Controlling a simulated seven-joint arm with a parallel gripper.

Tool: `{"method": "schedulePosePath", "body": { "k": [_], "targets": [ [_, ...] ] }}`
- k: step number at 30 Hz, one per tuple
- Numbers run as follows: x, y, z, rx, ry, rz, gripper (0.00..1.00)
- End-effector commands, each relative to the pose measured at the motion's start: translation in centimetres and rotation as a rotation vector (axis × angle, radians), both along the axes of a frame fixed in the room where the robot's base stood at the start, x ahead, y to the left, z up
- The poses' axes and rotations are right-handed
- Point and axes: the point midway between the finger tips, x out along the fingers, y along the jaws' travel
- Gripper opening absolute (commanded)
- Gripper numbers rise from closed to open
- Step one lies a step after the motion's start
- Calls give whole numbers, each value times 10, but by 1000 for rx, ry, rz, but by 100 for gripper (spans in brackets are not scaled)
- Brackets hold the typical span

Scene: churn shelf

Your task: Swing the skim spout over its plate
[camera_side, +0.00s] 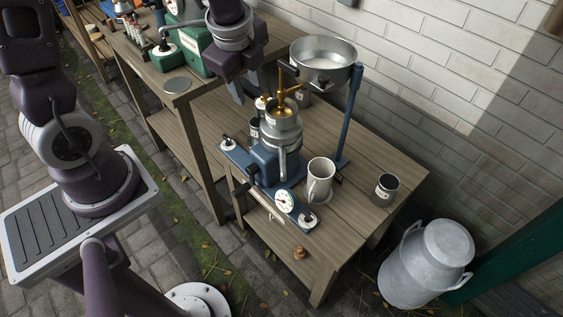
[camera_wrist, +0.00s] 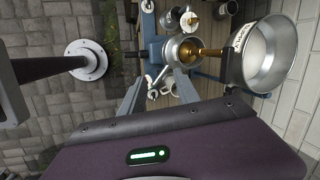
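The cream separator (camera_side: 281,128) stands on the blue base on the wooden bench, with a grey metal bowl and bands around it. Its spouts are small and partly hidden, so I cannot tell which one is the skim spout or where it points. Pale round plates show at the base's left end (camera_side: 228,143) and right end (camera_side: 307,217); I cannot tell which belongs to the spout. My gripper (camera_side: 250,92) is above and left of the separator, empty, its fingers apart. In the wrist view the separator bowl (camera_wrist: 183,50) lies beyond the open fingers (camera_wrist: 165,90).
A wide metal supply pan (camera_side: 323,57) on a blue post overhangs the separator, with a brass tap (camera_side: 283,85) beside it. A cream pitcher (camera_side: 319,182) and a dark labelled cup (camera_side: 385,190) stand to the right. A milk can (camera_side: 425,265) is on the ground. The bench's right front is mostly clear.

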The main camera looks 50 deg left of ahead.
Motion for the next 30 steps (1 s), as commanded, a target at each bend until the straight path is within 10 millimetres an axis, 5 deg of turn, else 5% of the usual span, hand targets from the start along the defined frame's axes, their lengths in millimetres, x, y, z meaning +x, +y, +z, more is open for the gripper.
{"method": "schedulePosePath", "body": {
  "k": [3, 6, 9, 22, 30],
  "targets": [
    [29, -14, -76, -7, 141, -411, 38],
    [38, -31, -127, -49, 189, -686, 38],
    [40, -44, -157, -86, 198, -853, 38],
    [44, -54, -229, -101, 202, -926, 38],
    [46, -54, -240, -100, 201, -922, 38]
  ]
}}
